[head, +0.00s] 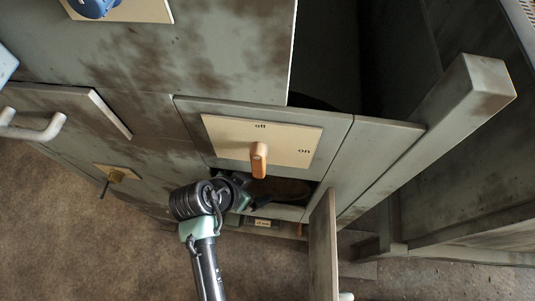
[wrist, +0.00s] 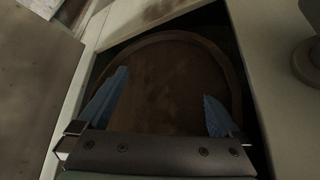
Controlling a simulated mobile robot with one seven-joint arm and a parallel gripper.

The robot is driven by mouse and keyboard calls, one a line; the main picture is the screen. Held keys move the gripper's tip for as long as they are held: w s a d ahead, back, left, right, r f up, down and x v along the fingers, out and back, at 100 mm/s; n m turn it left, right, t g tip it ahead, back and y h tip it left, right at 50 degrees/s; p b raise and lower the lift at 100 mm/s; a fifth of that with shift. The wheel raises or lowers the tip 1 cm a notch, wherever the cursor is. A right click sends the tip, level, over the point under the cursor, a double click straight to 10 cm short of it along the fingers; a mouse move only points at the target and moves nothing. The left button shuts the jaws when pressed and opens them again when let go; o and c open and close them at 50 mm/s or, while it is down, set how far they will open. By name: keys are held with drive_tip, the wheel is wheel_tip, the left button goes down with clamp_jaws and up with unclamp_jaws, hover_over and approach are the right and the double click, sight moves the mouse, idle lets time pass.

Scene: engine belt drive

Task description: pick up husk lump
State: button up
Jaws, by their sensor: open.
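I cannot make out a separate husk lump in either view. In the wrist view a round brown pan-like thing (wrist: 170,60) with a raised rim fills the opening; its inside is dark and patchy. The same brown round thing (head: 287,188) shows partly in the head view, inside the low opening under the switch panel. My gripper (wrist: 165,86) is open, its two blue fingers spread apart over the brown surface with nothing visible between them. In the head view my gripper (head: 250,190) is at the left part of this opening, its fingers partly hidden.
A cream panel (head: 225,136) marked off and on carries an orange handle (head: 259,160) just above the opening. An open door (head: 323,250) stands at its right. A slanted grey beam (head: 430,145) is farther right. The opening's pale frame (wrist: 85,75) is close beside my fingers.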

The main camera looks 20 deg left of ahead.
sight(265, 180)
drive_tip(key=shift+w+d, duration=0.15)
drive_tip(key=shift+w, duration=0.15)
drive_tip(key=x, duration=0.5)
drive_tip(key=shift+w+d+b, duration=0.15)
drive_tip(key=shift+w+b, duration=0.2)
drive_tip(key=shift+w, duration=0.15)
drive_tip(key=c, duration=1.4)
drive_tip(key=shift+o, duration=0.2)
